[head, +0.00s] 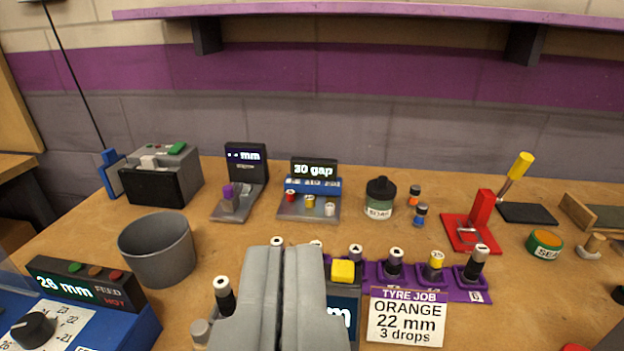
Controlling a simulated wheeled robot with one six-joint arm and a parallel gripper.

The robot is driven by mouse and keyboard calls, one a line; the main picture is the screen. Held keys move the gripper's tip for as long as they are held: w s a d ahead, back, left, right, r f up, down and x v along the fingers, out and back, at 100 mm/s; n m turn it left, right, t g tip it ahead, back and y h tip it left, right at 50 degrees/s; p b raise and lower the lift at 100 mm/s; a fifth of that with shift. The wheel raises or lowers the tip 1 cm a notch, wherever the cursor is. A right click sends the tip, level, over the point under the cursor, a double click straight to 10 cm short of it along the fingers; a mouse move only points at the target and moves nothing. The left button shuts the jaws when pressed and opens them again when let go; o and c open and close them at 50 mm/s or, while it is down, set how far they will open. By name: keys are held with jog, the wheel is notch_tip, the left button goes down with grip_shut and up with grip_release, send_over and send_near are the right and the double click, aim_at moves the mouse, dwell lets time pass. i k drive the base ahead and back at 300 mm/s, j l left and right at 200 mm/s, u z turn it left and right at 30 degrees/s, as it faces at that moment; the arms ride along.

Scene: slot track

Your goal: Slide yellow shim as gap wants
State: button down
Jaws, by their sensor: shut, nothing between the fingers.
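The gap fixture stands at the back middle, with a display reading "30 gap" (314,170) above a blue labelled block (313,186). In front of the block, on a grey plate (300,213), is a row of small coloured pieces: a red one (290,196) at left, the yellow shim (310,202) in the middle and a white one (330,209) at right. The numbers on the block are too small to read surely. My gripper (284,250) is in the lower middle, shut and empty, its grey fingers side by side. It is apart from the shim, which appears beyond the fingertips.
A yellow block (343,271) sits close beside my fingers. A grey bin (158,250) stands left; a "-- mm" gauge (245,157) stands left of the fixture.

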aim_at(310, 200)
jog(key=l+u, duration=0.15)
jog(key=i+j+z, duration=0.1)
jog(key=j+z, duration=0.25)
jog(key=j, duration=0.3)
jog(key=j+z, duration=0.3)
jog(key=j, duration=0.35)
jog(key=k+j+z, duration=0.1)
jog(key=j+z, duration=0.25)
jog(key=j, duration=0.3)
